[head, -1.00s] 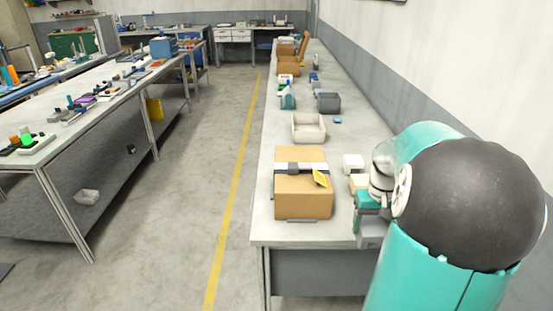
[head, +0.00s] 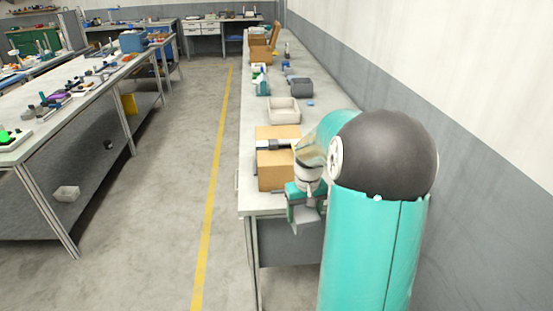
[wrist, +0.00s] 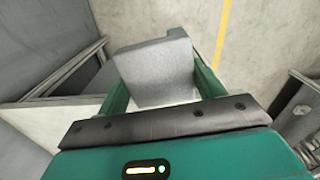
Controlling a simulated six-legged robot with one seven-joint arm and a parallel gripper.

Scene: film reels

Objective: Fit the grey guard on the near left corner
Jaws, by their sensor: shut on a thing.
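A brown cardboard box (head: 277,178) stands on the near end of the long bench, with a dark and white band (head: 268,145) across its top. My gripper (head: 305,209) is at the bench's near edge, to the right of and nearer than the box's near left corner, apart from that corner. It is shut on the grey guard (head: 304,222). In the wrist view the guard (wrist: 155,68) sits between the two green fingers of my gripper (wrist: 161,88), over the floor. My arm hides the box's right side.
The long bench (head: 262,202) runs back along the wall on the right. A light tray (head: 284,113) and a grey bin (head: 301,88) stand beyond the box. The floor aisle (head: 180,150) left of the bench is clear, with a yellow line.

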